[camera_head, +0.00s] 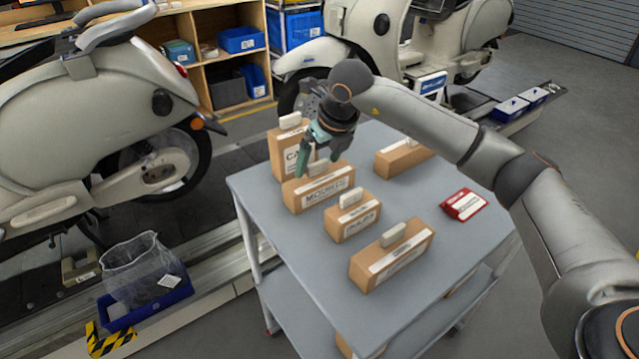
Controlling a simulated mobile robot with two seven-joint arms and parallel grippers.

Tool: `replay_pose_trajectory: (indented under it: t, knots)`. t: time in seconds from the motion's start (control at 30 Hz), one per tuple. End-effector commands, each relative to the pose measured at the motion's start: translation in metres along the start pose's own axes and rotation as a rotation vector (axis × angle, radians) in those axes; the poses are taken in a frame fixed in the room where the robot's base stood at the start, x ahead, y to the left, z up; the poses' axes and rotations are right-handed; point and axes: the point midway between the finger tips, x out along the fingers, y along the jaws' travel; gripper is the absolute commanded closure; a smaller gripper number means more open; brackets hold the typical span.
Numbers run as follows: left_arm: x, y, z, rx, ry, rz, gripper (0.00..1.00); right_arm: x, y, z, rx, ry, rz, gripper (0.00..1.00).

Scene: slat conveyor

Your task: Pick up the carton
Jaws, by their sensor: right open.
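Several brown cartons with white labels and pale grip blocks on top stand on a grey table (425,268). A tall carton (283,163), its label starting "CA" and partly hidden by my gripper, stands at the back left. A long carton (322,193) stands just in front of it. A small carton (350,221) and another long one (388,265) are nearer the front; one more (402,158) is at the back right. My right gripper (319,162) is open, pointing down over the grip block of the long carton beside the tall one. Contact cannot be told. My left gripper is out of view.
A red box (463,204) lies on the table's right side, near my right forearm. Scooters (85,125) and shelves (222,62) stand behind. The table's front right is clear.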

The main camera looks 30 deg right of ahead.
Motion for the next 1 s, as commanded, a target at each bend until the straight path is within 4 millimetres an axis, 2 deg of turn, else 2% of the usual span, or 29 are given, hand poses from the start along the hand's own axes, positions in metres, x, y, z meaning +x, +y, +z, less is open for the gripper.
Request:
replay_pose_trajectory:
  t: [0.07,0.9,0.93,1.0]
  knots:
    - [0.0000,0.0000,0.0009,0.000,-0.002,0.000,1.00,0.0000,0.0000,-0.0001,0.000,0.000,0.000,0.03]
    - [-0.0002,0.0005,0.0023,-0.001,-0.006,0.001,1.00,-0.0006,-0.0003,0.0000,0.000,0.000,0.000,0.97]
    - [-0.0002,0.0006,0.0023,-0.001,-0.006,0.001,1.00,-0.0006,-0.0003,0.0000,0.000,0.000,0.000,1.00]
    - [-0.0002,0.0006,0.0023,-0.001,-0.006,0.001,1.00,-0.0006,-0.0003,0.0000,0.000,0.000,0.000,1.00]
